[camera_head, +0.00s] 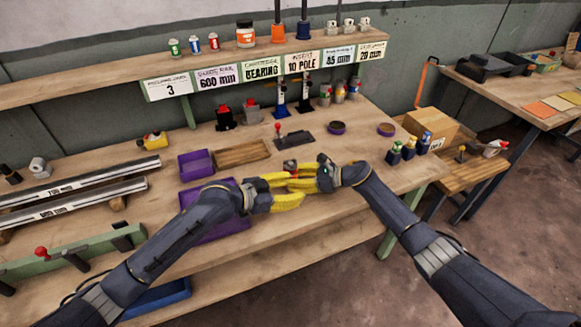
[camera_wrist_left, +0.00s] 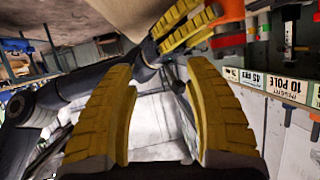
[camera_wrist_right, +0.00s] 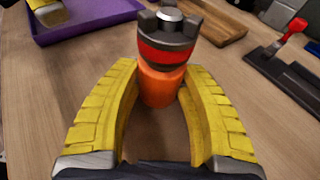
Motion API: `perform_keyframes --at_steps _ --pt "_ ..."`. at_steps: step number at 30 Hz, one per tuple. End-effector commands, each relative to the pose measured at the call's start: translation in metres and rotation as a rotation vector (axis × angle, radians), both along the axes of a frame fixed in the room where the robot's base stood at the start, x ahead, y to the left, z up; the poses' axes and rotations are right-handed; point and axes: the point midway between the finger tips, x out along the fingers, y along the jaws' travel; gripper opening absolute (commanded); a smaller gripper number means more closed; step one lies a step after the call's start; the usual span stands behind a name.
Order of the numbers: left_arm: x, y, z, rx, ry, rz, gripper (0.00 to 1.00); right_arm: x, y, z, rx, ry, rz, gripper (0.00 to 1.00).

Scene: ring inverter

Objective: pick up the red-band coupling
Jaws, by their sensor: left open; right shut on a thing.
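The red-band coupling (camera_wrist_right: 166,45) shows in the right wrist view as a grey toothed head with a red band above an orange cylindrical body. My right gripper (camera_wrist_right: 158,88) is shut on its orange body, with the head beyond the fingertips. In the head view the coupling (camera_head: 292,167) is small and partly hidden by the yellow fingers of my right gripper (camera_head: 303,178). My left gripper (camera_head: 287,190) is close beside it, open; its fingers (camera_wrist_left: 158,75) show apart and empty in the left wrist view. Whether the two grippers touch is unclear.
Purple trays (camera_head: 196,163) and a wooden tray (camera_head: 241,154) lie left of the grippers. A dark fixture with a red-knobbed lever (camera_head: 293,138) stands behind them. Small bottles (camera_head: 408,149) stand on the right, near a cardboard box (camera_head: 431,124). Bare bench (camera_head: 345,205) lies in front.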

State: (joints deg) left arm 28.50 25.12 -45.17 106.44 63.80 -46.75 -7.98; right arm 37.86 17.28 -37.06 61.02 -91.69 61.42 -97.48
Motion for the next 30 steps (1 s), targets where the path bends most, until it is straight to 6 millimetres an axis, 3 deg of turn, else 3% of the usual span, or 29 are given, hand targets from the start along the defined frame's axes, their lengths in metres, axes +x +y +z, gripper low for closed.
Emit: perform_keyframes --at_steps 6,12,30 --pt "0.040 0.054 0.021 -0.037 0.064 0.114 0.52 -0.001 0.000 -0.001 -0.001 0.001 0.001 0.26" --pt "0.055 0.077 0.030 -0.058 0.094 0.163 0.52 -0.001 0.000 -0.001 -0.001 0.001 0.001 0.26" --pt "0.094 0.035 0.007 -0.062 0.099 0.171 0.52 -0.001 0.000 -0.001 -0.001 0.001 0.001 0.26"
